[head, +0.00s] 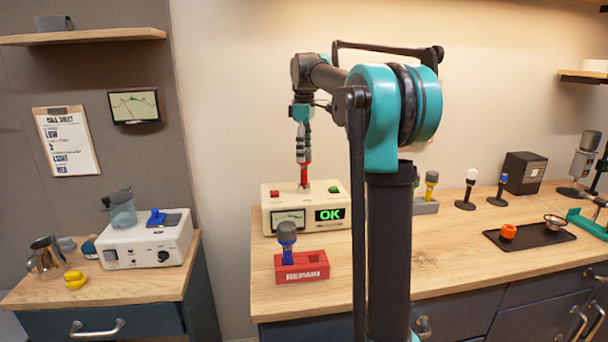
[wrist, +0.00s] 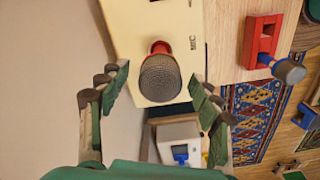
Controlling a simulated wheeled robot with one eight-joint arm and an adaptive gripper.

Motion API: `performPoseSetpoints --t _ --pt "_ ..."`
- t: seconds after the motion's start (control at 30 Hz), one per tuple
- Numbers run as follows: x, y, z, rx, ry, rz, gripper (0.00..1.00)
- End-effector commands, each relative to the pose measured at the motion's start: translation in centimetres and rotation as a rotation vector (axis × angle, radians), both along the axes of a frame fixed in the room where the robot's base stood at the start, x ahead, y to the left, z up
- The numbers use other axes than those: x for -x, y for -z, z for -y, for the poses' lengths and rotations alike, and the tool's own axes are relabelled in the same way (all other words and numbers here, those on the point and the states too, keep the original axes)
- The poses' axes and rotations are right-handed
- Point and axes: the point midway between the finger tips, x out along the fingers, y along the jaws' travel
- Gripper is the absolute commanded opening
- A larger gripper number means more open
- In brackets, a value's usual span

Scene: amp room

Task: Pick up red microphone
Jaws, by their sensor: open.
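The red microphone (head: 305,174) stands upright on top of the cream tester box (head: 270,213), whose green display reads OK. My gripper (head: 303,150) points down from above it, and its fingers overlap the microphone's upper part in the head view. In the wrist view, the microphone's grey mesh head (wrist: 160,78) lies between the two spread fingertips of my gripper (wrist: 161,80), with visible gaps on both sides. A little of its red body shows beyond the head. The fingers are open and hold nothing.
A red REPAIR block (head: 315,270) holding a blue microphone (head: 287,240) stands in front of the tester. More microphones, a black tray (head: 530,238) and a speaker (head: 525,172) are to the right. A white device (head: 150,245) is on the left counter.

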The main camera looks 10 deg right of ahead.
Motion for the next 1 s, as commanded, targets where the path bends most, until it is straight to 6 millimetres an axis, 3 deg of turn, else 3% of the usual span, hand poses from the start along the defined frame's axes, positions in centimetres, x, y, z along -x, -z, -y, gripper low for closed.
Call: performPoseSetpoints --t 0.13,0.37,0.9,1.0 --pt "0.04 1.32 -0.02 0.0 0.0 0.0 0.64" --pt "0.02 1.46 -0.02 0.0 0.0 0.0 0.64" --pt "0.01 1.44 -0.03 0.0 0.0 0.0 0.0" --pt "0.01 1.43 -0.03 0.0 0.0 0.0 0.0"
